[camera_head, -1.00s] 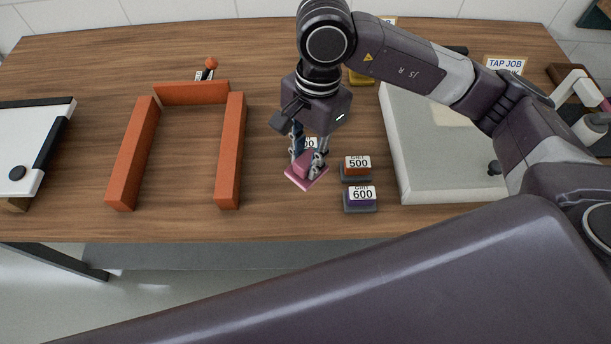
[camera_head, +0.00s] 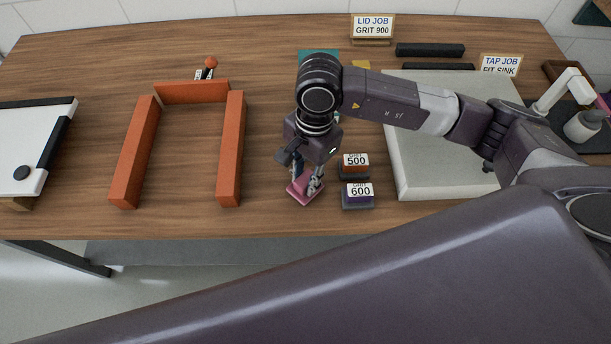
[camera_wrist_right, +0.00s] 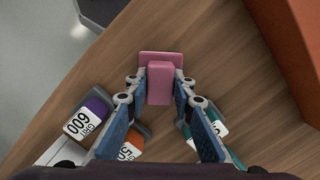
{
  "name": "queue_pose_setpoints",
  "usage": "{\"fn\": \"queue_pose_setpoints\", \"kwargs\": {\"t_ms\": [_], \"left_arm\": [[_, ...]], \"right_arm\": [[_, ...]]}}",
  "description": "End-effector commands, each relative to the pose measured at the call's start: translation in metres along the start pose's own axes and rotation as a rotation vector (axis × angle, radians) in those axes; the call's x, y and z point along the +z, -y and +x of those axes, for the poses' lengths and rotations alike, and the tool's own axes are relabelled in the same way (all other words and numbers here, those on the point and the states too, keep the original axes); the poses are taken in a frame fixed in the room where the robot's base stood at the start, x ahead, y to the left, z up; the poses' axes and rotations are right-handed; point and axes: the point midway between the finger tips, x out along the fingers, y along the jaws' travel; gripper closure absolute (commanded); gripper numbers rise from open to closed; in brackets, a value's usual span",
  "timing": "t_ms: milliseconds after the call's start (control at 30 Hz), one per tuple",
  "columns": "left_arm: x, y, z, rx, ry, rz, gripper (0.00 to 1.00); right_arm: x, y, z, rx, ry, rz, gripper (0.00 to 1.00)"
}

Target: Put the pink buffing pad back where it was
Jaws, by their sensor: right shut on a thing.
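The pink buffing pad (camera_head: 302,192) is a flat pink base with a raised pink grip block. My right gripper (camera_head: 307,184) is shut on this block, pointing down at the wooden table. In the right wrist view the pad (camera_wrist_right: 160,80) sits between the two fingertips (camera_wrist_right: 160,88). I cannot tell whether its base touches the table. It is left of the orange grit 500 block (camera_head: 355,165) and the purple grit 600 block (camera_head: 358,194). In the wrist view a teal block with a white label (camera_wrist_right: 233,158) shows partly behind the right finger. My left gripper is not in view.
An orange three-sided frame (camera_head: 229,150) stands to the left. A pale grey slab (camera_head: 445,180) lies to the right, under my forearm. A "LID JOB GRIT 900" sign (camera_head: 372,27) stands at the back. Bare wood lies between the orange frame and the pad.

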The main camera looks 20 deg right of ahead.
Motion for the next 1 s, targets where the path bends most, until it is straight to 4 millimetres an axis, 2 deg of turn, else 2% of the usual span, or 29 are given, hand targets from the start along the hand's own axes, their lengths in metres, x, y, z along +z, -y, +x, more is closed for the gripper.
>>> {"fn": "queue_pose_setpoints", "kwargs": {"t_ms": [67, 100, 233, 600, 667, 1000], "left_arm": [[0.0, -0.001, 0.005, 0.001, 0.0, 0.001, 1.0], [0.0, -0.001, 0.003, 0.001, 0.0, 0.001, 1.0], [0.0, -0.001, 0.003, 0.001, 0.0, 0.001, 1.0], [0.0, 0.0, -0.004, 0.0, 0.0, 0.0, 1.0], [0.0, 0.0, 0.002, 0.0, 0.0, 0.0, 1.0], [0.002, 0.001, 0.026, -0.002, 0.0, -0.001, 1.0]], "right_arm": [[-0.001, 0.0, 0.004, 0.0, 0.0, 0.0, 0.97], [0.0, 0.0, 0.002, 0.0, 0.0, 0.0, 0.73], [0.0, 0.0, 0.002, 0.001, 0.0, 0.0, 0.6], [0.0, 0.0, -0.004, 0.001, 0.0, 0.001, 0.6], [-0.001, 0.001, -0.007, -0.003, -0.001, 0.0, 0.6], [-0.001, 0.002, -0.078, -0.006, -0.003, -0.002, 0.6]]}}
